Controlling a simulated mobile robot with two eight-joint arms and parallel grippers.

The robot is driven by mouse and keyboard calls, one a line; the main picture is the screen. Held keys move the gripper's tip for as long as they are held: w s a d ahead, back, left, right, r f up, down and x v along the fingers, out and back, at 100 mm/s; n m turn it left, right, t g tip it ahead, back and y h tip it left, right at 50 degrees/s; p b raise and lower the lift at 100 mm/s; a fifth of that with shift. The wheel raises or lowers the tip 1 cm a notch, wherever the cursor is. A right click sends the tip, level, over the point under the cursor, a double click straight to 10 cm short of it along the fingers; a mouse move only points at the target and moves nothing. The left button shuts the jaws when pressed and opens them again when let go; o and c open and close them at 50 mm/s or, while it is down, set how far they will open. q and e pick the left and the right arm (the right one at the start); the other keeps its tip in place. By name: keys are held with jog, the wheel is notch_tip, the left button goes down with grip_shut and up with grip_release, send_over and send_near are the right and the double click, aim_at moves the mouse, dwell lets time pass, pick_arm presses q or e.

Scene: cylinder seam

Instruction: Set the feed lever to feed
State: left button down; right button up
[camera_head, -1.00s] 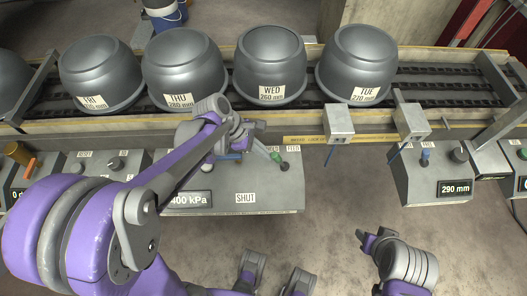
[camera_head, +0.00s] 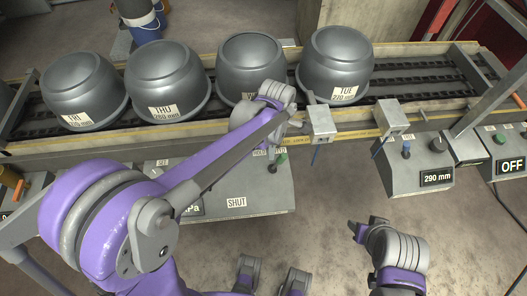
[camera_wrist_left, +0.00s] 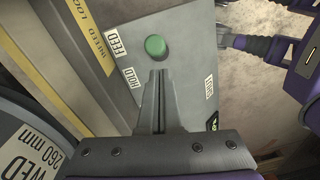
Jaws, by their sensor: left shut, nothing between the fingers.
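The feed lever has a green knob (camera_head: 282,156) and stands on the sloped grey panel (camera_head: 240,200) in front of the conveyor. It leans right, toward the FEED label (camera_wrist_left: 117,43). In the left wrist view the knob (camera_wrist_left: 155,46) is beside that label, with the HOLD label (camera_wrist_left: 130,77) nearer to me. My left gripper (camera_head: 295,123) is shut and empty. In the left wrist view its fingertips (camera_wrist_left: 158,73) are just short of the knob; I cannot tell whether they touch. My right gripper (camera_head: 358,230) hangs apart over the floor, its finger gap unclear.
Several grey drums, including the TUE drum (camera_head: 335,62), stand on the conveyor behind the panel. Two grey boxes (camera_head: 319,122) (camera_head: 393,117) sit on its front rail, right of my left gripper. Another panel (camera_head: 410,170) reads 290 mm. The floor in front is open.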

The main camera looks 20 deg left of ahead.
pick_arm(q)
jog(key=shift+w+d+y, duration=0.35)
jog(key=shift+d+y, duration=0.05)
jog(key=shift+d, duration=0.45)
pick_arm(e)
jog(key=shift+f, duration=0.15)
pick_arm(q)
jog(key=shift+d, duration=0.1)
jog(key=shift+w, duration=0.1)
notch_tip(320, 180, up, 11)
jog(key=a+p, duration=0.1)
jog(key=a, duration=0.1)
jog(key=shift+w+r+p, duration=0.2)
jog(key=shift+p, duration=0.2)
pick_arm(e)
jog(key=shift+v, duration=1.2)
jog(key=shift+d, duration=0.1)
